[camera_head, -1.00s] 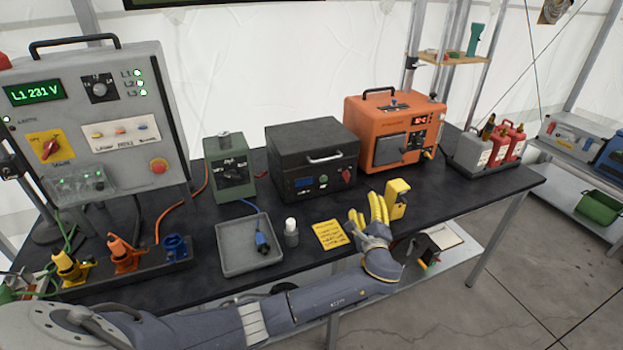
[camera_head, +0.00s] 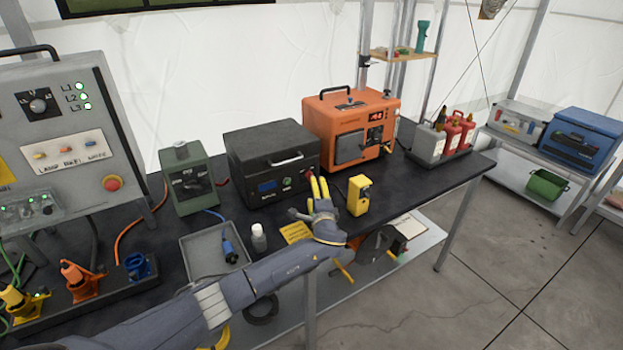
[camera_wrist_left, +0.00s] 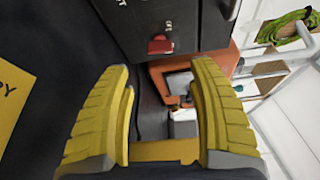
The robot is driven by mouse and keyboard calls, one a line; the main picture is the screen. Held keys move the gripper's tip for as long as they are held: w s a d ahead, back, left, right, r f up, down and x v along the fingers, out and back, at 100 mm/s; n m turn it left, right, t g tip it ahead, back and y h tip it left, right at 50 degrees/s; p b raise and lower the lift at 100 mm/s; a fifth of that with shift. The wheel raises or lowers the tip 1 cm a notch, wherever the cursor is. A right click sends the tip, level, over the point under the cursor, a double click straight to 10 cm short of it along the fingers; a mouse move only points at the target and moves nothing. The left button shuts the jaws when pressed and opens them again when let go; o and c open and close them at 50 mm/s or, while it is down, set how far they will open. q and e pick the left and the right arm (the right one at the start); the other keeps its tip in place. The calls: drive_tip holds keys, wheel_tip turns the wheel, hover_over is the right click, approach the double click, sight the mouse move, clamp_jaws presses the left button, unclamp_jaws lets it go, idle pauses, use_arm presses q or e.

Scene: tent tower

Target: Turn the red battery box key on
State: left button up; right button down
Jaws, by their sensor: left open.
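The battery box (camera_head: 270,160) is black with a chrome handle and stands mid-bench. Its red key (camera_wrist_left: 160,45) shows in the left wrist view on the dark front panel, with small white lettering around it. My left gripper (camera_head: 319,182) has yellow ribbed fingers and reaches to the right end of the box's front. In the left wrist view its fingers (camera_wrist_left: 160,88) are spread with nothing held between them, and the key lies beyond them, apart. My right gripper is not in view.
A yellow device (camera_head: 358,194) stands close to the right of my left gripper. An orange unit (camera_head: 351,130) is behind it. A green box (camera_head: 187,178), a grey tray (camera_head: 190,262), a small bottle (camera_head: 259,238) and a yellow note (camera_head: 296,232) are to the left.

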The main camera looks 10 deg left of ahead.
sight(310, 177)
use_arm(q)
drive_tip(key=shift+x, duration=4.7)
drive_tip(key=shift+a, duration=0.1)
drive_tip(key=shift+c, duration=0.4)
clamp_jaws()
